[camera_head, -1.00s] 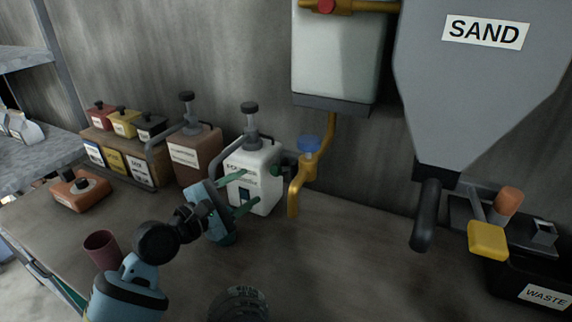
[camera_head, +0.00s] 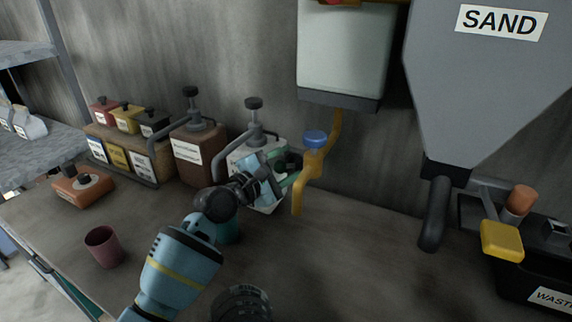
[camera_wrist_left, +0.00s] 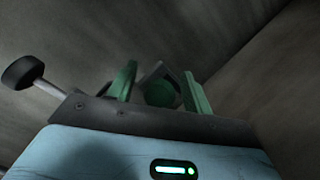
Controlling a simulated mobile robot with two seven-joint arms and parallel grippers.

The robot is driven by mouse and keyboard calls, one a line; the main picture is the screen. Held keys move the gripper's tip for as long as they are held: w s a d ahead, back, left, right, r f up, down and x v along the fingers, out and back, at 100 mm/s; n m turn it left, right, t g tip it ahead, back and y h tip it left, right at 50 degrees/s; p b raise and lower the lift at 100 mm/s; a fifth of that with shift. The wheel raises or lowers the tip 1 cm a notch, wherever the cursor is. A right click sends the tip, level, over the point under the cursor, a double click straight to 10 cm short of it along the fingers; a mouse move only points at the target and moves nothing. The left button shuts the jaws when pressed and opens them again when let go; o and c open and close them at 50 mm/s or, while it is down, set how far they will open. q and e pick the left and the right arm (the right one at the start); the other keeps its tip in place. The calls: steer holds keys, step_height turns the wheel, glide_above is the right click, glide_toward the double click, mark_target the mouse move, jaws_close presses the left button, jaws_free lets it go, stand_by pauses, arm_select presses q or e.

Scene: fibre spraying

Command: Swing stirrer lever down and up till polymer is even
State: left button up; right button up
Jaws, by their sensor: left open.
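The white polymer container (camera_head: 238,158) stands on the bench with a grey pump on top, partly hidden behind my left gripper. My left gripper (camera_head: 294,172) is open in front of its right side, its green fingers pointing toward the dark fitting (camera_head: 292,160) there. In the left wrist view, a grey part with a green round end (camera_wrist_left: 161,94) shows between the two open fingers (camera_wrist_left: 162,90). It may be the stirrer lever; I cannot tell whether the fingers touch it. The evenness of the polymer cannot be seen. My right gripper is not in view.
An orange pipe with a blue-topped valve (camera_head: 315,140) hangs close right of my left gripper. A brown container (camera_head: 190,158) stands to the left. A maroon cup (camera_head: 103,247) and a teal cup (camera_head: 228,231) stand on the bench.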

arm_select(q)
jaws_close()
stand_by(0.4)
steer(key=shift+s+f, duration=0.1)
steer(key=shift+f, duration=0.25)
steer(key=shift+s+a+f+p, duration=0.1)
steer(key=shift+s+f+p, duration=0.25)
steer(key=shift+f, duration=0.35)
steer(key=shift+s+a+f, duration=0.1)
steer(key=shift+s+f, duration=0.1)
steer(key=shift+f, duration=1)
stand_by(0.7)
